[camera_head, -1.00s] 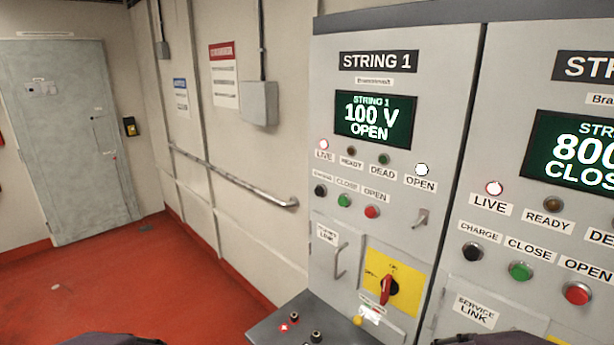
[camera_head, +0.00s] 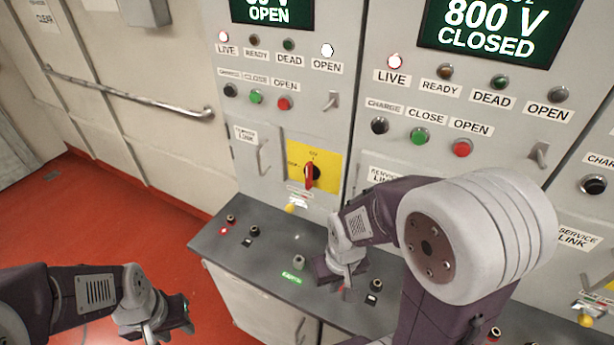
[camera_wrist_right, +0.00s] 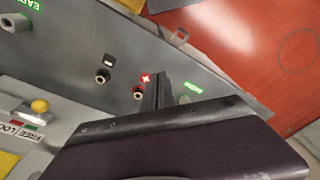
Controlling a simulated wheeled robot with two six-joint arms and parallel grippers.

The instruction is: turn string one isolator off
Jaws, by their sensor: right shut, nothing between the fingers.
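The string one isolator is a red rotary handle (camera_head: 309,176) on a yellow plate (camera_head: 328,160), low on the left cabinet. The handle stands roughly upright, with a label above it and another to its left; the lettering is too small to read surely. My right gripper (camera_head: 346,290) is over the grey ledge, below and right of the isolator and apart from it. Its fingers (camera_wrist_right: 160,88) are shut and empty in the right wrist view. My left gripper (camera_head: 160,328) is at the lower left, in front of the ledge; its fingers are unclear.
The grey ledge (camera_head: 265,262) juts out under the panel and carries terminals, including a red one (camera_wrist_right: 138,93). A yellow knob (camera_head: 290,207) is just below the isolator. A service link handle (camera_head: 262,158) is to its left. The string two cabinet (camera_head: 480,70) adjoins on the right.

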